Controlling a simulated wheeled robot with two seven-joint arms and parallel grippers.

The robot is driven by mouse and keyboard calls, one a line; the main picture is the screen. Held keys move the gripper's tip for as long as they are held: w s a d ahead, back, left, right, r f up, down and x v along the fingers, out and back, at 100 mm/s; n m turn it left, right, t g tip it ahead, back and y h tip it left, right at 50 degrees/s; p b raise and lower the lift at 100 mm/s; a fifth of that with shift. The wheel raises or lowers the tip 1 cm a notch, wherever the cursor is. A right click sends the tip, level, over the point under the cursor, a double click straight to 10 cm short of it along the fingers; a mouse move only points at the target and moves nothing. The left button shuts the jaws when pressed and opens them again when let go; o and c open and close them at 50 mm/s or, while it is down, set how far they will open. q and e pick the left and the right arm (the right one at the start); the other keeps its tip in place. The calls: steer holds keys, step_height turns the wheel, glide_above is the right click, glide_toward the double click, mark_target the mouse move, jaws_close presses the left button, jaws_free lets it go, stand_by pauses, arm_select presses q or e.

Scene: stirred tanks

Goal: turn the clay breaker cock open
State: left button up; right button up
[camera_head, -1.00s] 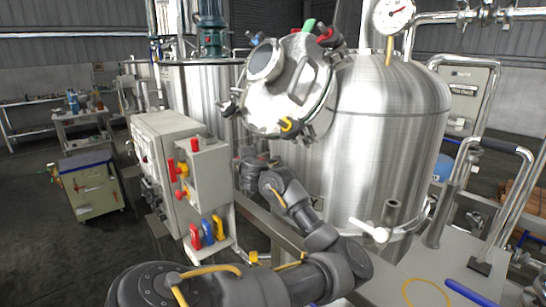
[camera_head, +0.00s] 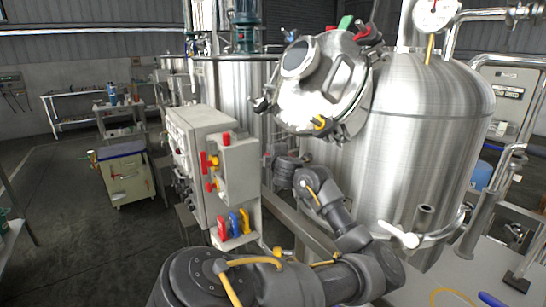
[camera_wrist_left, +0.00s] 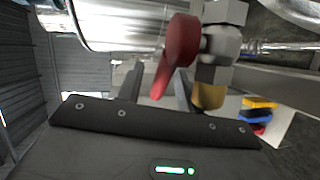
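A dull red-brown lever handle, which looks like the clay breaker cock's (camera_wrist_left: 176,52), shows in the left wrist view. It joins a grey and white fitting (camera_wrist_left: 222,45) with an amber part below. My left gripper (camera_wrist_left: 158,78) is open, with its two dark fingers apart and the lever's lower end showing between them. I cannot tell whether either finger touches it. In the head view my left arm (camera_head: 325,200) reaches in beside the tank; its fingertips and the cock cannot be made out there. My right gripper is in neither view.
A grey control box (camera_head: 200,150) with red and yellow knobs stands left of my arm, with red, blue and yellow levers (camera_head: 234,224) below. The steel tank (camera_head: 420,140) and its tilted hatch (camera_head: 322,80) are close on the right. Open floor (camera_head: 85,240) lies at left.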

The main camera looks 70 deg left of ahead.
arm_select(q)
steer(key=shift+w, duration=0.1)
steer(key=v, duration=1.1)
steer(key=shift+a, duration=0.15)
